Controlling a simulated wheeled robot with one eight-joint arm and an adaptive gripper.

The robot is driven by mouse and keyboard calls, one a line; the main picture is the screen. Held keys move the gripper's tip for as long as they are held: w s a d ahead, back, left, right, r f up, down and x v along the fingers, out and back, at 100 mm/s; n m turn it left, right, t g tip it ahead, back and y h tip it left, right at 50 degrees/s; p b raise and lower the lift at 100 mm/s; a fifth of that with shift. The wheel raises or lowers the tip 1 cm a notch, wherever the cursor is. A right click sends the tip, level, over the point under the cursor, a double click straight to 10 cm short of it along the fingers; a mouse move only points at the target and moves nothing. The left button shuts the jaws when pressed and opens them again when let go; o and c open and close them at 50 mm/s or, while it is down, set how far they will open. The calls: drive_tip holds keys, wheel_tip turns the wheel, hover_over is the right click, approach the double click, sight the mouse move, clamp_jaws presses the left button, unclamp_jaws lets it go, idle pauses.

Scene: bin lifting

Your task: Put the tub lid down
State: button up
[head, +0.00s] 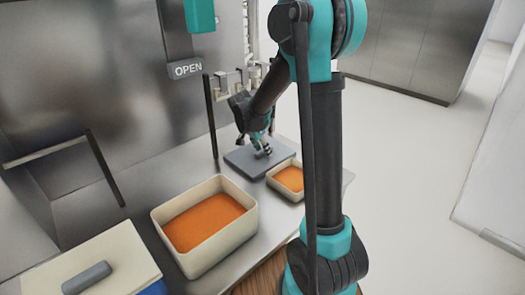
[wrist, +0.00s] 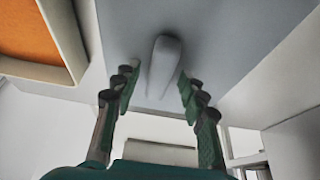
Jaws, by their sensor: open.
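The grey tub lid (head: 242,160) lies flat on the metal counter, behind and left of a small cream tub with orange contents (head: 286,180). In the wrist view the lid (wrist: 230,40) fills the upper middle, with its light grey handle (wrist: 164,66) between my fingers. My gripper (head: 263,150) is at the lid's handle. In the wrist view my gripper (wrist: 158,88) has its two green fingers apart, one on each side of the handle, with gaps on both sides. The handle is mostly hidden by the gripper in the head view.
A larger cream tub with orange contents (head: 240,240) stands nearer on the counter (head: 130,200). A cream-lidded container with a grey handle (head: 95,262) is at the lower left. Black upright bars (head: 210,115) stand behind the lid. The small tub (wrist: 72,35) is close beside the lid.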

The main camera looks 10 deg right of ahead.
drive_tip(key=v, duration=1.1)
drive_tip(key=shift+s+a+r, duration=0.15)
drive_tip(key=shift+s+r, duration=0.05)
drive_tip(key=shift+r, duration=0.15)
